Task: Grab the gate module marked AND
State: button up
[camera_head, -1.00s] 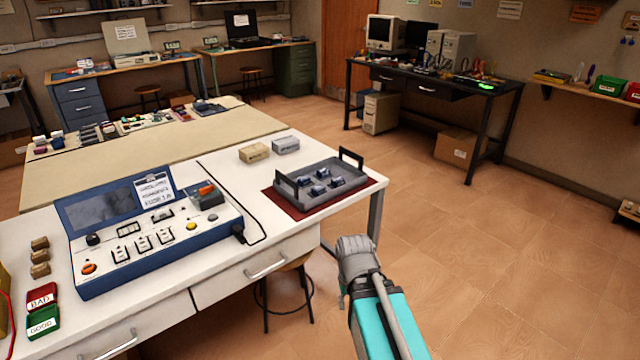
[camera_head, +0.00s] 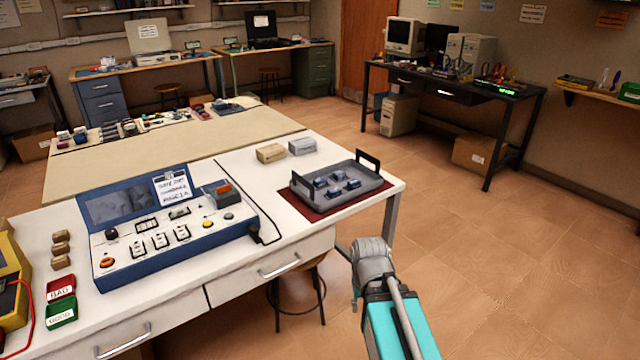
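Several small dark blue modules sit in a grey tray (camera_head: 372,184) with two black handles, on a dark red mat (camera_head: 300,203) at the right end of the white bench. One module (camera_head: 336,192) is at the tray's front. Their markings are too small to read, so I cannot tell which is the AND gate module. My arm reaches up from the bottom of the view, right of the bench. The fingers of my gripper are hidden or too unclear to judge, and nothing shows in its grasp.
A blue test console (camera_head: 165,230) with a note card stands on the white bench (camera_head: 225,172). Two small boxes (camera_head: 270,153) lie behind the tray. Red BAD (camera_head: 61,288) and green GOOD (camera_head: 61,313) bins are at left. A stool (camera_head: 297,293) stands under the bench. Floor at right is clear.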

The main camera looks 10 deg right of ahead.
notch_tip(320, 180, up, 17)
jog(key=p, duration=1.6)
jog(key=shift+f, duration=0.2)
